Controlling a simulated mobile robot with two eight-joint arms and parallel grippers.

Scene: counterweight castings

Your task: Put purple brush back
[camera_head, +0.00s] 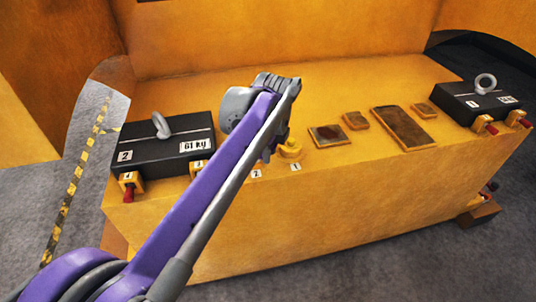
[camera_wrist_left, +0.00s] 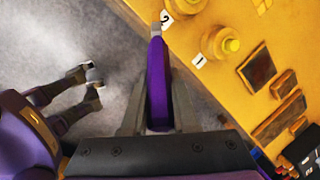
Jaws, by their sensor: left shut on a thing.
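The purple brush (camera_wrist_left: 155,75) is between the fingers of my left gripper (camera_wrist_left: 158,95), which is shut on it. Its narrow grey end points toward the top of the wrist view. In the head view my purple left arm hides most of this gripper; a small purple piece (camera_head: 267,155), likely the brush, shows below the arm. Two round yellow holders stand by labels 2 and 1 on the bench edge. The holder by label 1 (camera_head: 290,149) also shows in the wrist view (camera_wrist_left: 226,42). My right gripper (camera_wrist_left: 88,88) appears at the wrist view's left, fingers apart.
The yellow bench (camera_head: 330,200) carries a black casting (camera_head: 165,150) at left and another (camera_head: 478,103) at right. Several brown flat plates, including a large one (camera_head: 404,127), lie between them. Grey floor (camera_head: 55,220) is in front.

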